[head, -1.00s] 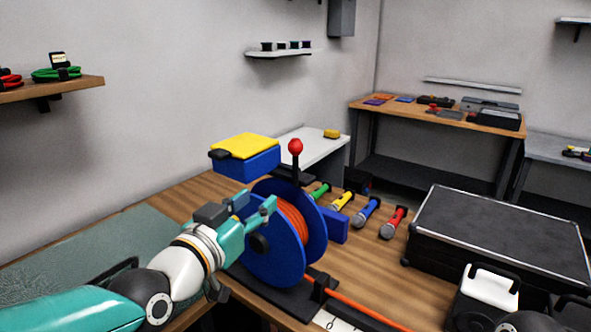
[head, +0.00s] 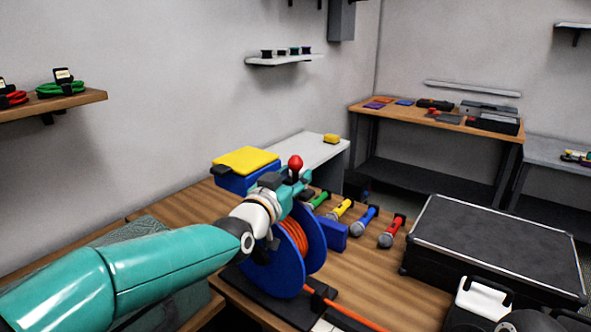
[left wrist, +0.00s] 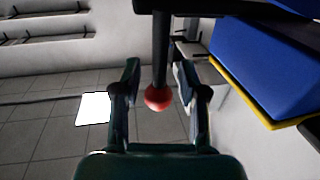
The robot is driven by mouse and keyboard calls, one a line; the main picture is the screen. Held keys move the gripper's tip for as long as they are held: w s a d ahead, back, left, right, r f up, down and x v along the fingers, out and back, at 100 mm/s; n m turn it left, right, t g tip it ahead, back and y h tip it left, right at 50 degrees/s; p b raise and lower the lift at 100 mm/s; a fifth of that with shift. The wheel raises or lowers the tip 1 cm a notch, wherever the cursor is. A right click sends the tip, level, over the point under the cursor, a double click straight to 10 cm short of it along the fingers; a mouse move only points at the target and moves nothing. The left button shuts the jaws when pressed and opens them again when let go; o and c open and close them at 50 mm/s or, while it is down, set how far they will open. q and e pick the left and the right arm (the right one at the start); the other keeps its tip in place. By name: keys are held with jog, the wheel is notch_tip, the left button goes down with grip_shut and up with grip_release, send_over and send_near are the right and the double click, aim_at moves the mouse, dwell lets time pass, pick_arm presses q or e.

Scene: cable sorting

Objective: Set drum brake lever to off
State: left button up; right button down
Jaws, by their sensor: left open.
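The drum brake lever is a dark rod with a red ball knob (head: 295,162), standing up at the top of the blue cable drum (head: 316,240). Orange cable is wound on the drum. My left gripper (head: 290,178) is at the lever, just below the knob in the head view. In the left wrist view the red knob (left wrist: 158,98) and dark rod lie between the two open fingers of my left gripper (left wrist: 160,90). I cannot tell whether a finger touches the rod. My right gripper is not clearly in view.
A blue box with a yellow top (head: 246,160) stands close behind the left gripper. Several microphones (head: 365,221) lie right of the drum. A black case (head: 495,245) stands further right. Orange cable (head: 345,313) runs off the drum along the bench.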

pick_arm(q)
jog(key=shift+w+d, duration=0.2)
jog(key=shift+w, duration=0.25)
grip_shut()
